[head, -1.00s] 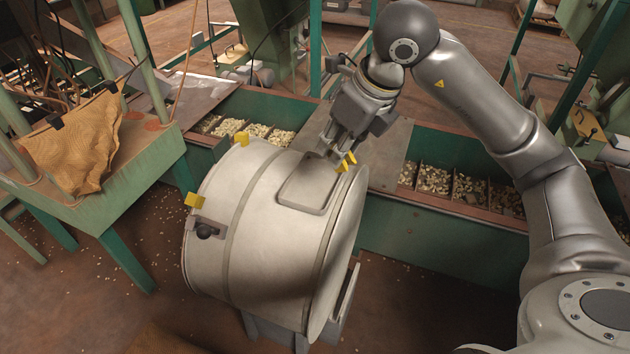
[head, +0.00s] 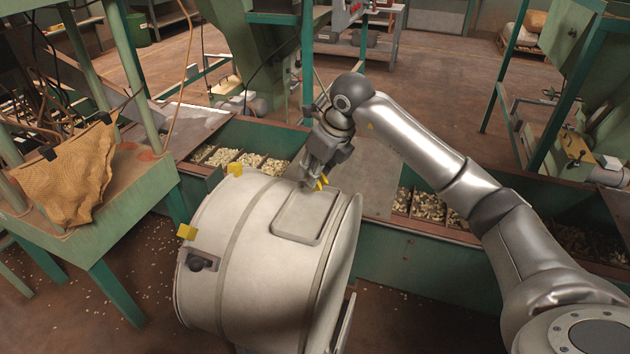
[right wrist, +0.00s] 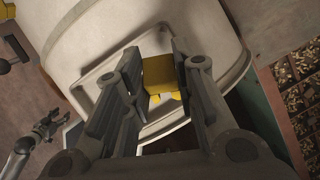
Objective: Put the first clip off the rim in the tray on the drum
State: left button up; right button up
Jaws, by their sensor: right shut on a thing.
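The pale metal drum (head: 240,250) lies on its side. The shallow rimmed tray (head: 303,218) is on its upper side. My right gripper (head: 314,184) is shut on a yellow clip (head: 322,183) at the tray's far edge. The right wrist view shows this clip (right wrist: 160,74) between the fingers, in front of the tray (right wrist: 100,72); whether it touches the tray I cannot tell. Two other yellow clips, a far one (head: 235,169) and a near one (head: 187,232), sit on the drum's left rim. My left gripper (right wrist: 46,128) is small at the wrist view's left; its opening is unclear.
A green hopper trough (head: 262,146) with nuts in compartments runs behind the drum. A green table (head: 135,175) with a tan cloth (head: 70,175) stands at left. The drum's right rim looks bare.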

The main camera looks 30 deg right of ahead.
notch_tip(320, 180, down, 3)
jog(key=shift+w, duration=0.15)
jog(key=shift+f, duration=0.3)
pick_arm(q)
jog(key=shift+w+a+r, duration=0.15)
jog(key=shift+w+r, duration=0.05)
jog(key=shift+r, duration=0.05)
pick_arm(e)
jog(key=o, duration=0.9)
jog(key=shift+c, duration=0.2)
pick_arm(q)
jog(key=shift+w+r, duration=0.15)
